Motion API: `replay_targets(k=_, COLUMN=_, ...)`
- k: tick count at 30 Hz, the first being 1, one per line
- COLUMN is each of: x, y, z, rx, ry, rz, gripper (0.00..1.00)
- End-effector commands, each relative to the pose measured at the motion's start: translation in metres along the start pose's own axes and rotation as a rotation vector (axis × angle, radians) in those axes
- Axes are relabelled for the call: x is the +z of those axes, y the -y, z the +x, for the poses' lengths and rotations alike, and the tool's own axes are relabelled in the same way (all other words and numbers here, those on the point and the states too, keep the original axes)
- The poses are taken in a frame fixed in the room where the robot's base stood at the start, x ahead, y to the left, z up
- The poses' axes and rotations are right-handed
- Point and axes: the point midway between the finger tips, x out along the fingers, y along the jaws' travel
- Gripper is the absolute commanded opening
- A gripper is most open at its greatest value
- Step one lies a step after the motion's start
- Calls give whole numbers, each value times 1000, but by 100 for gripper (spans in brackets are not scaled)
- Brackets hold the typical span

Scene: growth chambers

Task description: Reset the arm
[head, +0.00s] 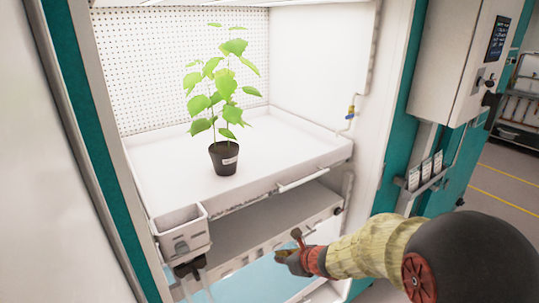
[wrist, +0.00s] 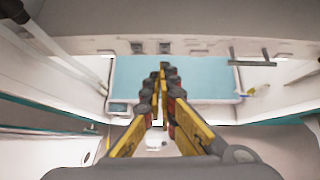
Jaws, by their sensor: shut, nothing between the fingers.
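My arm reaches in from the lower right of the head view. My gripper (head: 284,257) is in front of the lower part of the open chamber, below the upper white tray. In the wrist view my gripper (wrist: 163,72) has its yellow and dark fingers together, with nothing held. It points toward a light blue surface (wrist: 205,72). Part of the hand is small and hard to make out in the head view.
A potted plant (head: 223,158) stands upright on the white tray (head: 160,190). A handle (head: 304,179) runs along the tray's front, and a small bin (head: 180,228) hangs at its left corner. A control box (head: 468,60) and card holder (head: 426,178) are on the right. Open floor (head: 500,185) lies beyond.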

Motion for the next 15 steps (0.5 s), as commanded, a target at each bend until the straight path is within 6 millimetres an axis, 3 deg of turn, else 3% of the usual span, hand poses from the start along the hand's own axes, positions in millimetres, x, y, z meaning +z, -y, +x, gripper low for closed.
replay_targets(k=5, x=-14, y=-34, z=-3, rx=117, ry=-9, rz=-310, gripper=0)
replay_targets(k=8, x=-25, y=-62, z=-17, rx=215, ry=-11, rz=-553, gripper=0)
replay_targets(k=11, x=-33, y=-87, z=-43, rx=310, ry=0, rz=-822, gripper=0)
replay_targets(k=15, x=-48, y=-114, z=-94, rx=436, ry=16, rz=-1213, gripper=0)
